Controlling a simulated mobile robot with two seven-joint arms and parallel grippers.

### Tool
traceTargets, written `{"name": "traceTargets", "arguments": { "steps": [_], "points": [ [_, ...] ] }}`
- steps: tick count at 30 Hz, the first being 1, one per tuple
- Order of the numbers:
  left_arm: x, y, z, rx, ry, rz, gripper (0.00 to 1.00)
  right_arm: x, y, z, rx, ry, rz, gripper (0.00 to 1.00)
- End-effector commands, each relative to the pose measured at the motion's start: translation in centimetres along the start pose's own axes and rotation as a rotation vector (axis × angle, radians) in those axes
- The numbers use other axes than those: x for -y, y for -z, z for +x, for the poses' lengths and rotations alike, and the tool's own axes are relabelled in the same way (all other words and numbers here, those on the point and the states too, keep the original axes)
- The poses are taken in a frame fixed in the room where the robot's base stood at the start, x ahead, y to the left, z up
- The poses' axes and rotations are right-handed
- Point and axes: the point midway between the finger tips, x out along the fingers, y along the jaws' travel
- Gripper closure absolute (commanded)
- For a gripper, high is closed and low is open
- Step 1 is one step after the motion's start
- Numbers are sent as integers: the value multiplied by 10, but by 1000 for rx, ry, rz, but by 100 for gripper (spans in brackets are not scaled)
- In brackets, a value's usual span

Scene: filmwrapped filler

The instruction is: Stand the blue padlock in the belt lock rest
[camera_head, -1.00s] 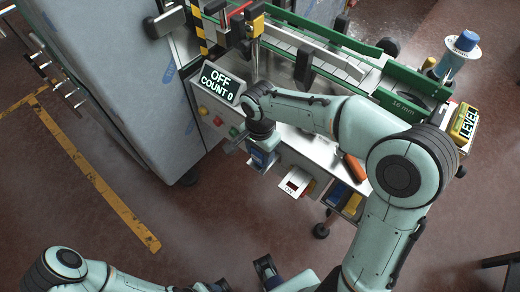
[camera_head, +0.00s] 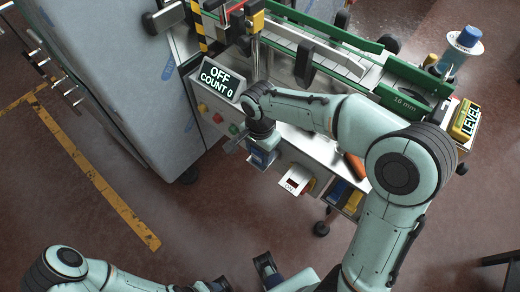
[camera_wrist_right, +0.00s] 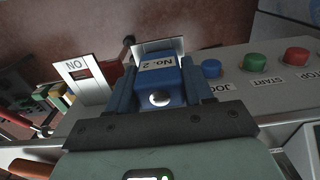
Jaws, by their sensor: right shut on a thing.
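My right gripper (camera_head: 262,158) is at the front of the machine, below the control panel. In the right wrist view its dark blue fingers (camera_wrist_right: 160,88) are shut on the blue padlock (camera_wrist_right: 172,82), which bears a "No. 2" label and a round silver spot. A pale metal piece (camera_wrist_right: 158,47) shows just beyond the padlock; I cannot tell whether it is the shackle or part of the belt lock rest. The rest cannot be made out clearly. My left gripper (camera_head: 243,277) is at the bottom edge of the head view, fingers apart and empty.
The control panel has blue, green (camera_wrist_right: 257,62) and red (camera_wrist_right: 297,56) buttons close to the padlock. A white plate with a red slot (camera_wrist_right: 86,78) stands beside it. A display (camera_head: 217,80) reads OFF, COUNT 0. The green-edged conveyor (camera_head: 340,70) runs behind. Floor in front is clear.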

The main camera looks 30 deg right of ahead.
Motion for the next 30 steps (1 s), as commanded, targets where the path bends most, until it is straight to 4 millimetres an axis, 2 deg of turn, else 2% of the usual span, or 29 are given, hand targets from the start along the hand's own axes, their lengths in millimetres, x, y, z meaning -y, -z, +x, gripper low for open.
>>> {"name": "traceTargets", "arguments": {
  "steps": [14, 15, 18, 26, 30],
  "points": [
    [0, 0, 2, 1, 0, 0, 30, 0, 0, 3, 0, -1, 0, 84],
    [0, 0, 2, 0, 0, 0, 30, 0, 0, 4, 0, -1, 0, 46],
    [0, 0, 2, 1, 0, 0, 30, 0, 0, 3, 0, -1, 0, 19],
    [0, 0, 1, 1, 0, 0, 30, 0, 0, 3, 0, -1, 0, 19],
    [0, 0, 0, 0, 0, 0, 30, 1, 0, -7, -1, 3, 0, 19]
  ]
}}
